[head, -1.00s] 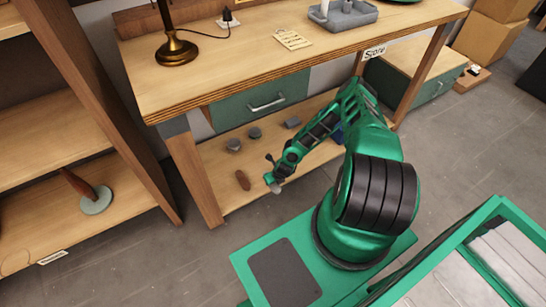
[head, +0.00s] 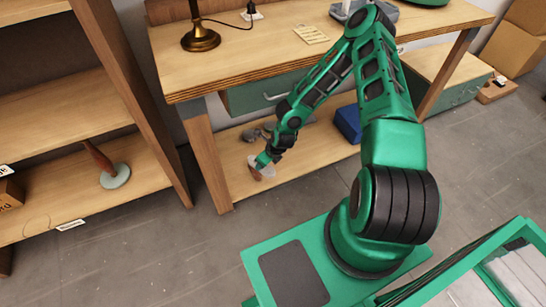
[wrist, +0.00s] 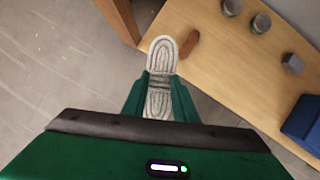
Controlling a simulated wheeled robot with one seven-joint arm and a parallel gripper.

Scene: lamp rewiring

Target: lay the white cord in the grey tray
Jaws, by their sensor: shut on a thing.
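The white cord (wrist: 162,52) is a flat, oval coiled bundle with a tie across its middle. In the wrist view my gripper (wrist: 159,88) is shut on it, with one finger on each side and the far end sticking out past the fingertips. In the head view my gripper (head: 265,161) is low, over the front of the bench's lower shelf, and the cord is small there. The grey tray (head: 391,13) is on the bench top at the back, partly hidden behind my arm. My gripper is well below it and apart from it.
The bench top (head: 240,62) overhangs the lower shelf (head: 310,150). A brown object (wrist: 189,44), several small grey pieces and a blue box (head: 348,122) lie on that shelf. A brass lamp (head: 200,38) and a paper note (head: 310,34) are on top. Shelving stands left.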

